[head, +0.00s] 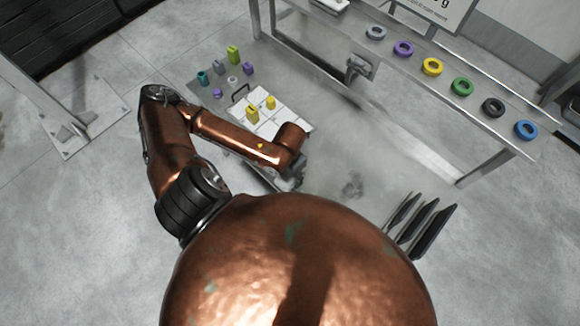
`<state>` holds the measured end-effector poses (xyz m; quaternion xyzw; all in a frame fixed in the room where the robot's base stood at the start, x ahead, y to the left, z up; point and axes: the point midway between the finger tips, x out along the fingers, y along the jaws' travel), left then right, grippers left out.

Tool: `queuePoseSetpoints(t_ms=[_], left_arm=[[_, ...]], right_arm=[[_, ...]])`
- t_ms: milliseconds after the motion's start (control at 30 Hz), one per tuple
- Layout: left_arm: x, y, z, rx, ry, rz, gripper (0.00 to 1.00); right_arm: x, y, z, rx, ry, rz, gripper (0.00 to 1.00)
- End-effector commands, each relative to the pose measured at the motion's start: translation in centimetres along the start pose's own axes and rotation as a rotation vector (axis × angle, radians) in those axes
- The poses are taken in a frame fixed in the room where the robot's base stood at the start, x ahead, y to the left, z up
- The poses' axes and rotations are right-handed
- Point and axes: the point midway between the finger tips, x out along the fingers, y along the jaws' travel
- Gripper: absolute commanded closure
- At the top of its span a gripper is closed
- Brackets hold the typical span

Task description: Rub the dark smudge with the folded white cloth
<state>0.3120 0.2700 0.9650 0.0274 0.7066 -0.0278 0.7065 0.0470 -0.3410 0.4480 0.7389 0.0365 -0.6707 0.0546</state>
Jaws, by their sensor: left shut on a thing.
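The dark smudge (352,185) is a small blotchy patch on the grey tabletop, right of centre. My left gripper (294,181) is just left of the smudge, apart from it in the picture. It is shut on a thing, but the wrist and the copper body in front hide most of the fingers. I cannot clearly make out the folded white cloth. My right gripper is not in view.
A white sectioned tray (290,118) holds yellow blocks (252,114). Several small coloured pieces (219,67) stand behind it. Coloured rings (432,67) line a raised rail. Dark slanted plates (432,232) stand right of the smudge. The tabletop around the smudge is clear.

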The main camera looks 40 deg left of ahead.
Motion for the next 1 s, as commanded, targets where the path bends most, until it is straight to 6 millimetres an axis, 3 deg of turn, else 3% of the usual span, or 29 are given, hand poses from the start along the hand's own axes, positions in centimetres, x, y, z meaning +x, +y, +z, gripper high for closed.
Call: queuePoseSetpoints(t_ms=[67,100,367,567,767,1000], left_arm=[[0.0,0.0,0.0,0.0,0.0,0.0,0.77],[0.0,0.0,0.0,0.0,0.0,0.0,0.54],[0.0,0.0,0.0,0.0,0.0,0.0,0.72],[0.0,0.0,0.5,-0.073,-0.003,0.001,0.72],[-0.3,-0.4,2.4,-0.422,-0.006,0.0,0.72],[-1.3,-1.1,5.0,-0.985,-0.008,-0.001,0.72]], right_arm=[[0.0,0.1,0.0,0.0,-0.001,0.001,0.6],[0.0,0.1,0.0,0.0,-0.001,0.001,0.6],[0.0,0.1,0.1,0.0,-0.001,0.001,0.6],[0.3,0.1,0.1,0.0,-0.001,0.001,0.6],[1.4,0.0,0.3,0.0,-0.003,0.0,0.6],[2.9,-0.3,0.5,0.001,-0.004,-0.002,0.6]])
